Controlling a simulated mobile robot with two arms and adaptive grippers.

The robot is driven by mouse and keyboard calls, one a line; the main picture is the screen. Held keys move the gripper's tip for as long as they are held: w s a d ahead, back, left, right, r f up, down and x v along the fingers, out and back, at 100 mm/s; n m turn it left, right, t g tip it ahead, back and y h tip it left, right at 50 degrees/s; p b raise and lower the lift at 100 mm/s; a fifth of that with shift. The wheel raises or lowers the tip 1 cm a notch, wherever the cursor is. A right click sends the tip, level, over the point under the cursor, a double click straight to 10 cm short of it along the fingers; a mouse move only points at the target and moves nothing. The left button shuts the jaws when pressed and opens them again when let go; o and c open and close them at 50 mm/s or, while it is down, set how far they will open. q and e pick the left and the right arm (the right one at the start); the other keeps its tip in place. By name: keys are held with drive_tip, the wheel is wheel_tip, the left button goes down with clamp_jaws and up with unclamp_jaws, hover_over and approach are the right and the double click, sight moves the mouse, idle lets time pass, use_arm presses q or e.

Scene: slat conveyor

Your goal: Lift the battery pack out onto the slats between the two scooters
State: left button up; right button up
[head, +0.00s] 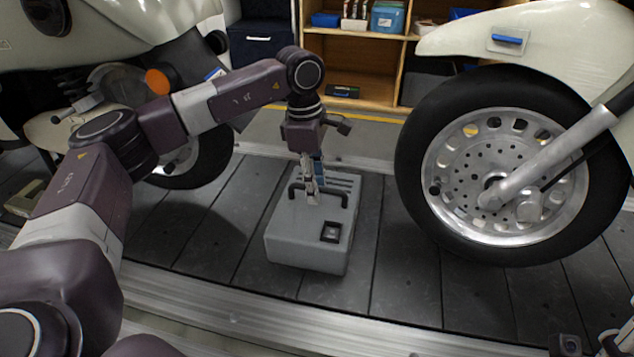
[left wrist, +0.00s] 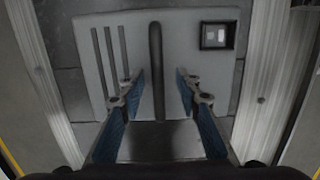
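The battery pack (head: 305,245) is a grey box with a black bar handle (head: 296,192), slots and a small dark panel. It rests on the slats (head: 385,280) between the two scooters. My left gripper (head: 312,198) points down over the handle. In the left wrist view, its two blue-padded fingers (left wrist: 158,90) are open, one on each side of the handle (left wrist: 156,60), with a gap on both sides. I cannot tell how deep they reach. Part of my right gripper (head: 600,345) shows at the bottom right corner, mostly cut off.
A cream scooter's front wheel (head: 495,170) stands close at the right. The other scooter (head: 110,75) stands at the left, partly behind my left arm. Shelves (head: 365,60) with bins stand behind. Metal rails (head: 240,318) edge the slats. Bare slats lie either side of the pack.

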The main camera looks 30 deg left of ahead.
use_arm(q)
wheel_tip(320, 180, up, 12)
drive_tip(key=a, duration=0.1)
drive_tip(key=shift+a+r, duration=0.15)
drive_tip(key=shift+a, duration=0.05)
drive_tip(key=shift+s, duration=0.15)
idle(0.4)
